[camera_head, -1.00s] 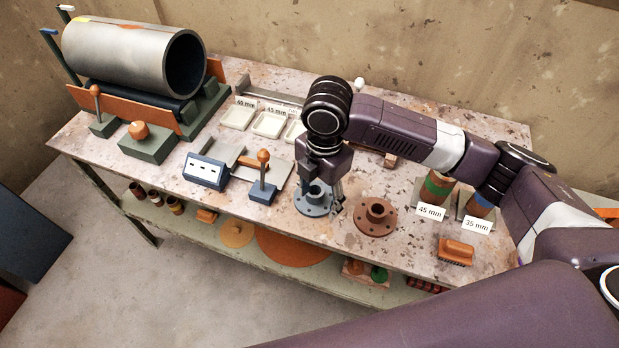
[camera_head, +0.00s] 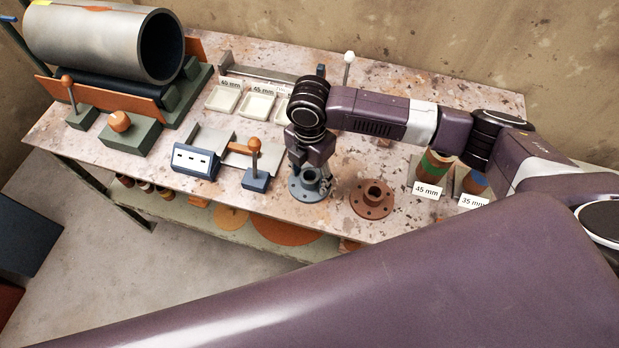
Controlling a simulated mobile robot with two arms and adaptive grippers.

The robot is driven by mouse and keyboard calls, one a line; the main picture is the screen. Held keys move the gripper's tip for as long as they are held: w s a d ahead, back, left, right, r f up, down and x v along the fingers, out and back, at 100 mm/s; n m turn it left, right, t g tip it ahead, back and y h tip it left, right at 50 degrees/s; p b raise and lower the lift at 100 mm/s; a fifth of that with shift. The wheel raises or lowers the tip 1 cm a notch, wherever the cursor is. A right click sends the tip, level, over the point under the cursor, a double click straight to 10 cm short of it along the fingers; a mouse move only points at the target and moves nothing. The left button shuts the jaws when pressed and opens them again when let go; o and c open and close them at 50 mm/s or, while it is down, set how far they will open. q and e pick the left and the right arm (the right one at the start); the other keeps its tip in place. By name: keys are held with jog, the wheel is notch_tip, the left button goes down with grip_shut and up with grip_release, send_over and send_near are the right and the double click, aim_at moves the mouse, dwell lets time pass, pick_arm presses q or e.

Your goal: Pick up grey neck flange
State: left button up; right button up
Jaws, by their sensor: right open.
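The grey neck flange (camera_head: 308,188) lies on the speckled tabletop near the front edge, its round base flat and its neck pointing up. My right gripper (camera_head: 311,171) is directly above it, pointing down, with its fingers open around or just beside the neck. The fingers partly hide the neck, and I cannot tell whether they touch it. A large purple arm link of mine fills the lower part of the view. My left gripper does not show.
A brown neck flange (camera_head: 372,199) lies close to the right. A grey-blue block with an orange-handled lever (camera_head: 255,172) stands close to the left. Holders labelled 45 mm (camera_head: 427,191) and 35 mm stand further right. A large pipe (camera_head: 95,38) rests at the back left.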

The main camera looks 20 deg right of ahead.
jog(key=c, duration=1.3)
grip_shut()
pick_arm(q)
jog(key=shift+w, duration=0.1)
pick_arm(e)
jog(key=shift+r, duration=0.1)
jog(key=shift+r, duration=0.1)
